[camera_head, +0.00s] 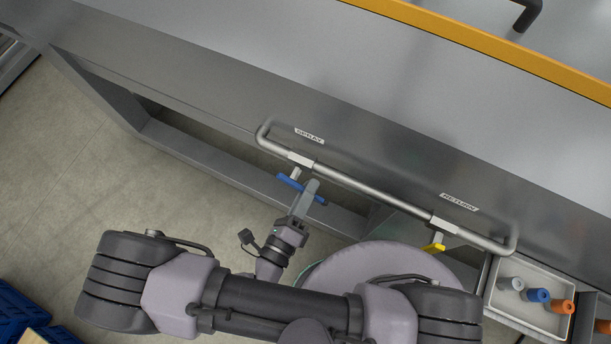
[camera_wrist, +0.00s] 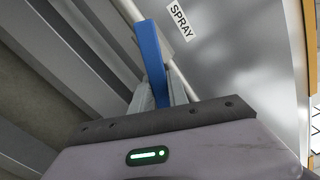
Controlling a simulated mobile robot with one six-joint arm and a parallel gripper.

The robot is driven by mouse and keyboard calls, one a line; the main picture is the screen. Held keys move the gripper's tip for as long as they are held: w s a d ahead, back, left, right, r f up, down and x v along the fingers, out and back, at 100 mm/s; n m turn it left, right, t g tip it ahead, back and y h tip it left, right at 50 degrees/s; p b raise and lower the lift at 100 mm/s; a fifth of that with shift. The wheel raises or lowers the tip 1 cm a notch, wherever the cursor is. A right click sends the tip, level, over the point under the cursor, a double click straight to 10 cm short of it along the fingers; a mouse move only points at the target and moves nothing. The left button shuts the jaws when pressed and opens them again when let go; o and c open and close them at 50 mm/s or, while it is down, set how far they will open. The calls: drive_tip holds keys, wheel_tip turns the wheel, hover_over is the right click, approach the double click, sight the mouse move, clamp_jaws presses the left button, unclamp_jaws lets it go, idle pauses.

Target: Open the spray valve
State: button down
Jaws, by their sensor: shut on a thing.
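The spray valve is on the left part of a metal pipe (camera_head: 370,190), below the label SPRAY (camera_head: 309,136). In the wrist view the blue handle (camera_wrist: 150,50) stands up between the fingers (camera_wrist: 160,95). The fingers hide the handle's lower part. The SPRAY label (camera_wrist: 180,21) is just right of it.
A second valve with a yellow handle (camera_head: 434,243) is on the right of the pipe, near the label RETURN (camera_head: 458,202). A tray (camera_head: 494,296) with several coloured fittings is at the lower right. The steel panel is close behind the pipe. Blue crates (camera_head: 22,318) stand at the lower left.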

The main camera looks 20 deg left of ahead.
drive_tip(key=shift+d+r+n+p, duration=0.1)
drive_tip(key=shift+r+n+p, duration=0.25)
drive_tip(key=shift+n, duration=0.4)
drive_tip(key=shift+r+n+p, duration=0.2)
drive_tip(key=shift+n+p, duration=0.3)
drive_tip(key=shift+n, duration=0.2)
drive_tip(key=shift+d+r+n+p, duration=0.1)
drive_tip(key=shift+r+n+p, duration=0.25)
drive_tip(key=shift+n, duration=0.4)
drive_tip(key=c, duration=1.3)
unclamp_jaws()
drive_tip(key=shift+s, duration=0.15)
drive_tip(key=s, duration=0.5)
drive_tip(key=s+a, duration=0.1)
drive_tip(key=s, duration=0.5)
drive_tip(key=s+p, duration=0.1)
drive_tip(key=s, duration=0.5)
drive_tip(key=shift+s+a, duration=0.15)
drive_tip(key=shift+a, duration=0.05)
